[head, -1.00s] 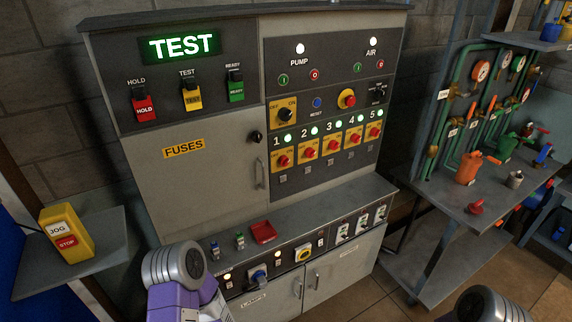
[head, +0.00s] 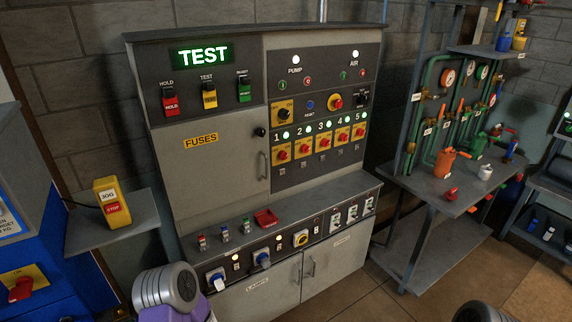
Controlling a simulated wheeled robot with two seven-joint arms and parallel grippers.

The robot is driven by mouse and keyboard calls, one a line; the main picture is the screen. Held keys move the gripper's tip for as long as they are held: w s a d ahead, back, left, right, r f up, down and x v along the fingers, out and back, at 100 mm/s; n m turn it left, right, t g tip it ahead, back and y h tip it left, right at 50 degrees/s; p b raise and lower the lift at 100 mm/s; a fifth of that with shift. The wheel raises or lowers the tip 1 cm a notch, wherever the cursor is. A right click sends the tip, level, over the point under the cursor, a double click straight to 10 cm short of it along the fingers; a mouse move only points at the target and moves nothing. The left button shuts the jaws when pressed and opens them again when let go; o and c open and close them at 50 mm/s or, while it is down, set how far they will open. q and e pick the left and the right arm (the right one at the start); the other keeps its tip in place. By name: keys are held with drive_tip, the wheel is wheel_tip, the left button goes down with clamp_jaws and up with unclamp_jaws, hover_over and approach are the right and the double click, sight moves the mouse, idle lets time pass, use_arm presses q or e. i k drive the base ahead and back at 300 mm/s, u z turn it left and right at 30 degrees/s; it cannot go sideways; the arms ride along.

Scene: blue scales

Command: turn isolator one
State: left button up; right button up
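Isolator one (head: 281,157) is the leftmost of a row of numbered red rotary knobs on yellow plates, on the right half of the grey control cabinet in the head view. The number 1 and a lit green lamp (head: 286,135) are above it. The exact angle of its knob is too small to tell. Neither gripper shows. A purple and grey part of my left arm is at the bottom left, well below the isolator and apart from it. A grey rounded part of my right arm shows at the bottom edge.
A lit TEST sign (head: 203,54) tops the cabinet. A ledge (head: 330,193) with small fuses and a red tray (head: 266,218) juts out below the isolators. A yellow jog/stop box (head: 112,200) stands on a left shelf. A pipe bench (head: 440,195) is at the right, with open floor before it.

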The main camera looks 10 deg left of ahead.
sight(282, 155)
drive_tip(key=z, duration=0.35)
drive_tip(key=i, duration=1)
drive_tip(key=z, duration=0.1)
